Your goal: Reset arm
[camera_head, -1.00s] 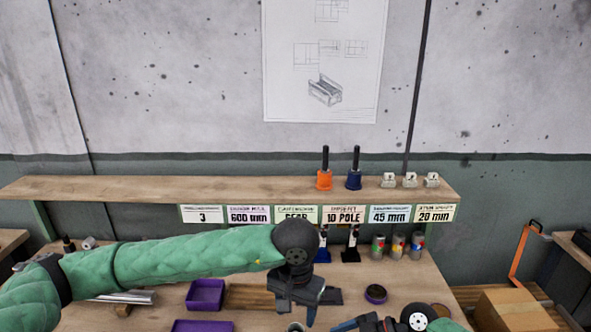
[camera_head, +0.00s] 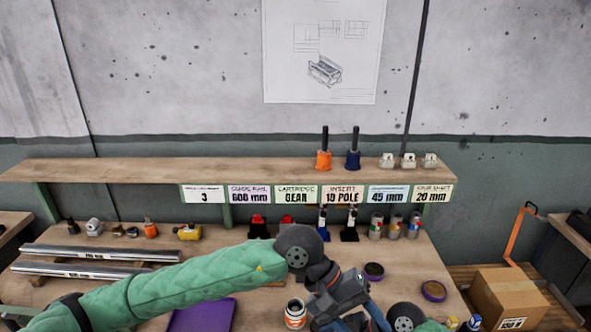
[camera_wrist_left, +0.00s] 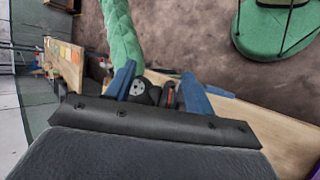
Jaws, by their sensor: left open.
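My left arm (camera_head: 190,280) comes in from the lower left in a green sleeve, low over the workbench. Its gripper (camera_head: 368,312) is beyond the black wrist joint, near the bench's front. In the left wrist view my left gripper (camera_wrist_left: 158,88) has its two blue fingers spread, with no object seen held between them. A black joint and a green-sleeved arm show past the fingers there. My right arm (camera_head: 405,318) shows only as a black joint and green sleeve at the bottom edge. Its gripper is hidden or too overlapped to make out.
The workbench (camera_head: 240,243) holds metal rails (camera_head: 100,254), a purple tray (camera_head: 205,316), an orange-labelled jar (camera_head: 295,314), a round purple container (camera_head: 433,291) and several small parts. A labelled shelf (camera_head: 200,170) runs behind. A cardboard box (camera_head: 510,298) stands right.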

